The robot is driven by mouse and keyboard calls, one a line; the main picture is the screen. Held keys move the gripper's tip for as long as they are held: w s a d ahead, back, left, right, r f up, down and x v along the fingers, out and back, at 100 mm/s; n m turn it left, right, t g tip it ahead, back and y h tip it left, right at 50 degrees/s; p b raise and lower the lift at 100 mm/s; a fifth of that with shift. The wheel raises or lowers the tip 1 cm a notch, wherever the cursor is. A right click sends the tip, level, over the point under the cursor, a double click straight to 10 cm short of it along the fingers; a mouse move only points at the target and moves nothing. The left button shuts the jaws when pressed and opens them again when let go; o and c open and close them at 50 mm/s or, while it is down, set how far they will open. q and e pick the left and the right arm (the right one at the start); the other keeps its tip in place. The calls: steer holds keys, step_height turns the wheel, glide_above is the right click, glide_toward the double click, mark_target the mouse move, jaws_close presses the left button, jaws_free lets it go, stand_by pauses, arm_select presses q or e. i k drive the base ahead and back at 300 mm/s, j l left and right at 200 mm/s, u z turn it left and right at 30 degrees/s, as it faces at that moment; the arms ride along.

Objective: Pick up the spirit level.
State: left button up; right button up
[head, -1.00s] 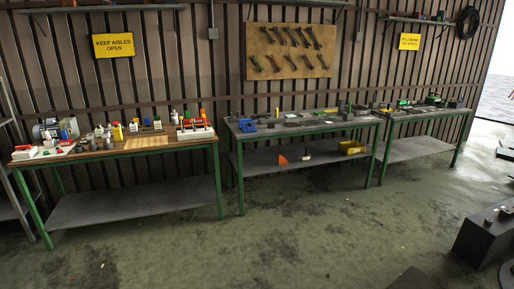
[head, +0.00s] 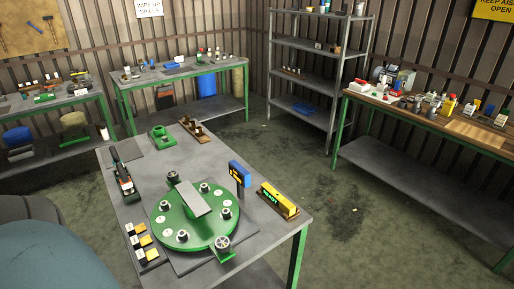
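A yellow block-shaped tool with a bright green window (head: 280,199), which looks like the spirit level, sits at the right corner of the near grey table (head: 266,246). It rests in or on a low brown holder (head: 273,212), with its long side slanting toward the table's right edge. Neither of my grippers shows in the head view.
Beside the level are a blue display on a post (head: 240,173) and a green round plate (head: 172,219) with several fittings. A green-legged bench (head: 466,133) and a grey shelf rack (head: 320,85) stand behind. Open floor (head: 330,215) lies right of the table.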

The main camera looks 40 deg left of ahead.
mark_target(283, 203)
steer(key=i+u, duration=0.1)
steer(key=u, duration=0.3)
steer(key=i+u, duration=0.1)
steer(key=u, duration=0.3)
steer(key=l+u, duration=0.15)
steer(key=u, duration=0.3)
steer(key=i+l+u, duration=0.1)
steer(key=u, duration=0.3)
steer(key=i+l+u, duration=0.2)
steer(key=u, duration=0.25)
steer(key=i+l+u, duration=0.2)
steer(key=u, duration=0.2)
